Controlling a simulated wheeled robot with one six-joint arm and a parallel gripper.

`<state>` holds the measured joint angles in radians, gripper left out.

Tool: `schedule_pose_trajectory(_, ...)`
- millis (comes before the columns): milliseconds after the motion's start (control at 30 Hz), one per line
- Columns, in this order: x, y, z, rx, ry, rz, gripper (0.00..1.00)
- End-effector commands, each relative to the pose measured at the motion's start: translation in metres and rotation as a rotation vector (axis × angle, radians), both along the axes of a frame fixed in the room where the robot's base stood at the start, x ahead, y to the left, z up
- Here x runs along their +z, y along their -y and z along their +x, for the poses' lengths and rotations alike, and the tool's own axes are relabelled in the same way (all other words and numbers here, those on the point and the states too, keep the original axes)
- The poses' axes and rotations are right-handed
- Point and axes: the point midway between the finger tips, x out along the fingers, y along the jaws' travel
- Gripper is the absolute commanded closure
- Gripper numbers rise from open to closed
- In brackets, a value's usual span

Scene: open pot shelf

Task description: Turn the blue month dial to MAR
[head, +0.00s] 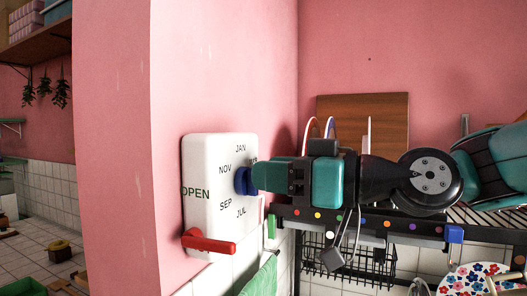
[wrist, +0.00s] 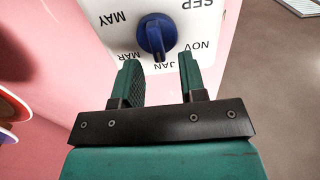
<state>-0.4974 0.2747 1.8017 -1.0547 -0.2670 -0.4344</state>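The blue month dial (wrist: 156,32) sits on a white panel (head: 207,190) with month labels around it. In the wrist view the labels are upside down, and the dial's raised ridge points down, close to JAN; MAR is to the left of JAN. My gripper (wrist: 161,72) is open, its two green fingers apart with nothing between them. The fingertips lie just below the dial in that view, one to each side of its lower end. In the head view the dial (head: 241,181) is right at my gripper's tip (head: 258,176); contact cannot be told.
A red lever (head: 208,242) sticks out from the panel's lower part, below OPEN. A dark rail with coloured dots (head: 330,217) and a wire rack lie under my arm. A green cloth (head: 262,277) hangs below the panel. A wooden board (head: 362,108) stands behind.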

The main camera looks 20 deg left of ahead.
Motion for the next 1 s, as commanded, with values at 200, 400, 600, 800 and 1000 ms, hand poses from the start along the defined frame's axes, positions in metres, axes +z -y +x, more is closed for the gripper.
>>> schedule_pose_trajectory(200, 0.000, -0.016, 0.001, -0.001, 0.000, 0.000, 0.62)
schedule_pose_trajectory(400, -0.001, -0.017, 0.001, -0.001, 0.001, 0.000, 0.62)
schedule_pose_trajectory(600, -0.001, -0.017, 0.002, -0.001, 0.000, 0.000, 0.92)
schedule_pose_trajectory(800, 0.000, -0.017, 0.002, -0.001, 0.000, 0.000, 1.00)
schedule_pose_trajectory(1000, -0.001, -0.017, 0.002, -0.001, -0.028, 0.002, 1.00)
